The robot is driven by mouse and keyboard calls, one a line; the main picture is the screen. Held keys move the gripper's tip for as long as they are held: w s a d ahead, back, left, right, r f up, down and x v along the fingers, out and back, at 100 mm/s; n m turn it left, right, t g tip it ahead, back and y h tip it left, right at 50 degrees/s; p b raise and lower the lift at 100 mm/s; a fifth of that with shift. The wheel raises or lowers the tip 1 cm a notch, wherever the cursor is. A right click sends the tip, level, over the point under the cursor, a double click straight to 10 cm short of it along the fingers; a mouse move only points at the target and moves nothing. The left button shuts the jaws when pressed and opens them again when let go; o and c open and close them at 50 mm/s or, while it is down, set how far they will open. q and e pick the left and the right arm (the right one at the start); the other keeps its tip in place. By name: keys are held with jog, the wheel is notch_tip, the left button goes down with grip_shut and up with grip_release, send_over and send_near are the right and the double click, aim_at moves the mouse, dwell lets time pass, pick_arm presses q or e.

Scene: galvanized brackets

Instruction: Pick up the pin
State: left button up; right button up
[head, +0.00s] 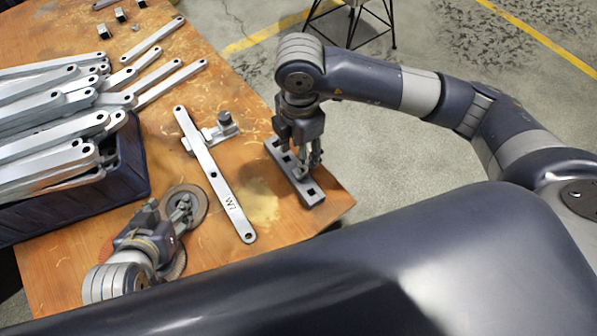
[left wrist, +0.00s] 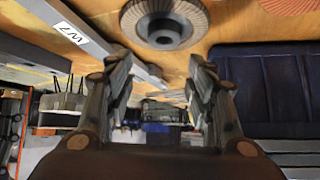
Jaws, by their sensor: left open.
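No pin can be told apart for certain. My left gripper (head: 183,208) is low over the table by a round abrasive disc (head: 200,205), left of the bracket. In the left wrist view its fingers (left wrist: 160,75) are spread with nothing clearly between them. My right gripper (head: 307,163) points down at a grey block with square holes (head: 311,192) near the table's right edge. Its fingertips overlap the block, and whether they hold anything is unclear.
A dark blue crate (head: 130,178) full of metal brackets (head: 50,125) stands at the left. Loose brackets (head: 170,85) and small dark pieces (head: 104,32) lie behind it. The wooden table (head: 255,100) is bare between the bracket and block. A stool (head: 352,20) stands beyond.

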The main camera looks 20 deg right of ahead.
aim_at(299, 176)
pick_arm(q)
jog(key=shift+w+d+r+t, duration=0.3)
jog(key=shift+w+r+t, duration=0.15)
jog(key=shift+w+r, duration=0.15)
jog(key=shift+w+d+r+t, duration=0.25)
jog(key=shift+w+r+t, duration=0.2)
jog(key=shift+w, duration=0.25)
pick_arm(e)
jog(key=shift+s+f, duration=0.1)
jog(key=shift+f, duration=1.1)
jog(key=f+b, duration=0.1)
jog(key=f, duration=0.1)
jog(key=f+b, duration=0.1)
jog(key=f, duration=0.1)
jog(key=shift+s+a+f, duration=0.1)
jog(key=shift+s+a, duration=0.05)
jog(key=shift+s, duration=0.05)
jog(key=shift+f, duration=0.2)
pick_arm(q)
jog(key=w+d+r+t+h, duration=0.2)
jog(key=w+r+t, duration=0.2)
jog(key=r, duration=0.3)
pick_arm(e)
grip_shut()
